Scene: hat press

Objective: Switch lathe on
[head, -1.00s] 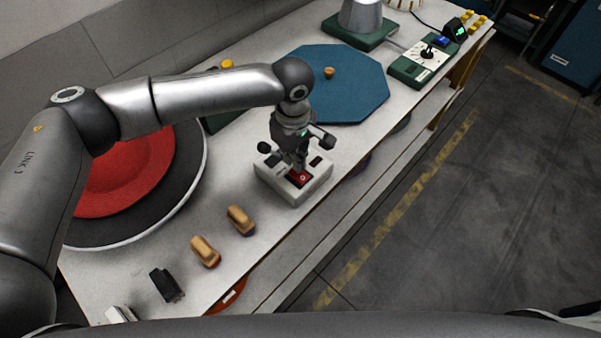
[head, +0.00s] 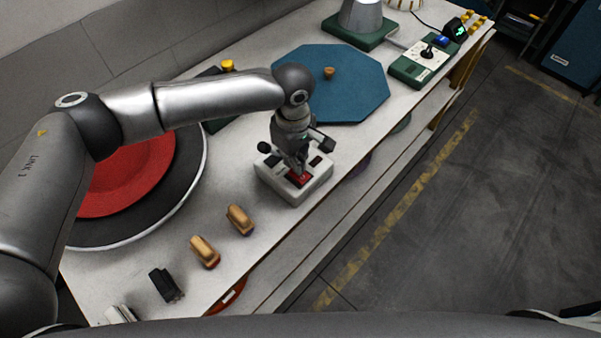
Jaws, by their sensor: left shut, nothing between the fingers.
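A white switch box (head: 312,190) with a red rocker switch (head: 300,179) in its middle stands near the front edge of the bench. My left gripper (head: 300,172) is shut and empty and points down at the red switch. Its fingertips are at the switch; I cannot tell whether they press it. The fingers and wrist hide part of the switch and box top. A large dark disc (head: 185,180) with a red disc (head: 125,178) on it lies to the left, partly behind my left arm. My right gripper is not in view.
Two wooden-handled brushes (head: 240,220) (head: 205,251) and a black block (head: 166,284) lie front left on the bench (head: 215,285). A blue octagonal board (head: 350,95) lies behind the box. A green control box (head: 420,64) stands farther back. Floor on the right is clear.

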